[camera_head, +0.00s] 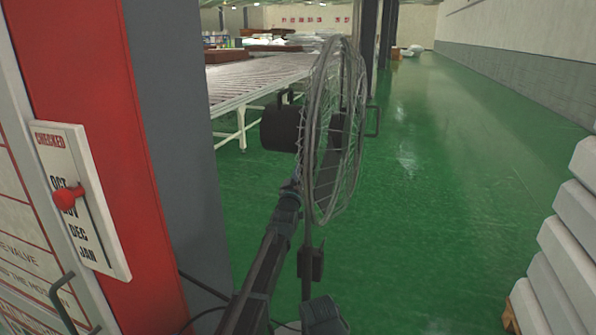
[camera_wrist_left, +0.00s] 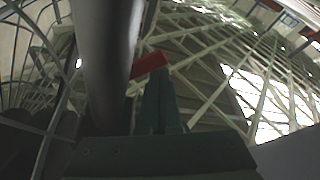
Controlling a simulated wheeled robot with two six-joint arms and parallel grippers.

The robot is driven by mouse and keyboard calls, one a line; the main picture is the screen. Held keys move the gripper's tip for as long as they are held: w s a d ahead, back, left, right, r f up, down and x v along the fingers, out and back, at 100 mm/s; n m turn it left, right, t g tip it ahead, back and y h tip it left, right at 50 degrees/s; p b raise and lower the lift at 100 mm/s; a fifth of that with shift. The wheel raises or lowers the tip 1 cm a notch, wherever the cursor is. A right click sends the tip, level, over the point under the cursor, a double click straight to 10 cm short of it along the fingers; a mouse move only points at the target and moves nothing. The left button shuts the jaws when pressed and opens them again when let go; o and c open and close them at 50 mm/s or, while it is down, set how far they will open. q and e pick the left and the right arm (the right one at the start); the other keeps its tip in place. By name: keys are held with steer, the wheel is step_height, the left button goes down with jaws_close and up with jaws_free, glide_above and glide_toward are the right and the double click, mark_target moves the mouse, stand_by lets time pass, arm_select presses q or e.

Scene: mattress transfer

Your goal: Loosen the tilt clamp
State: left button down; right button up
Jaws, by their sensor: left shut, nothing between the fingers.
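A caged fan (camera_head: 335,130) with a dark motor housing (camera_head: 281,128) stands on a thin pole (camera_head: 306,235) in the head view. My left gripper (camera_head: 293,186) reaches up to just below the motor, beside the cage. In the left wrist view my left gripper (camera_wrist_left: 166,88) is shut and empty. Its tips are at a small red lever (camera_wrist_left: 149,66), which looks like the tilt clamp; whether they touch it I cannot tell. The lever lies beside a dark cylinder (camera_wrist_left: 108,55). It cannot be made out in the head view. My right gripper is not in view.
A red and grey post (camera_head: 95,110) with a month slider panel (camera_head: 80,200) stands close at left. A roller conveyor (camera_head: 250,85) is behind the fan. Stacked pale mattresses (camera_head: 570,235) are at right. Green floor (camera_head: 430,190) between is clear.

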arm_select(q)
steer(key=shift+d+f, duration=0.25)
steer(key=shift+f, duration=0.15)
steer(key=shift+s+d+f+b, duration=0.1)
steer(key=shift+s+f+b, duration=0.1)
steer(key=shift+b, duration=0.2)
stand_by(0.4)
steer(key=b+v, duration=0.4)
steer(key=v, duration=0.9)
steer(key=shift+s, duration=0.3)
